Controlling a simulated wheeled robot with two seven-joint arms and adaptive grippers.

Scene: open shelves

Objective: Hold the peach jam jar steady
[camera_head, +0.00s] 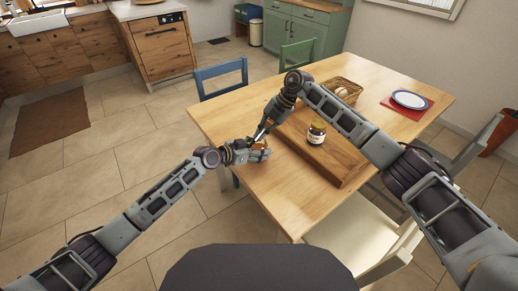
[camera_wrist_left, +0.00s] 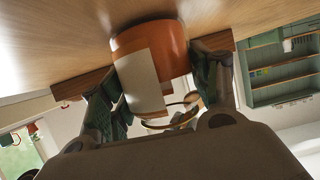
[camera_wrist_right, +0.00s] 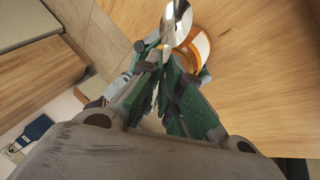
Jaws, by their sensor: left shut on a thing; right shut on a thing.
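The peach jam jar (camera_head: 259,153), orange with a white label, stands on the near-left part of the table. My left gripper (camera_head: 248,151) is shut around it. In the left wrist view the jar (camera_wrist_left: 152,48) sits between the two fingers, its base against the tabletop. A ring-like rim shows at its other end; I cannot tell whether it has a lid. My right gripper (camera_wrist_right: 163,55) is shut on a shiny metal spoon (camera_wrist_right: 177,22), close beside the jar. In the head view the right gripper (camera_head: 264,132) is just above the jar, and the spoon is hardly visible.
A wooden board (camera_head: 337,163) lies on the table (camera_head: 285,205), with a dark jar (camera_head: 317,134) on it. A wicker basket (camera_head: 343,90) and a plate (camera_head: 409,99) on a red mat stand farther back. Chairs surround the table. The front table area is clear.

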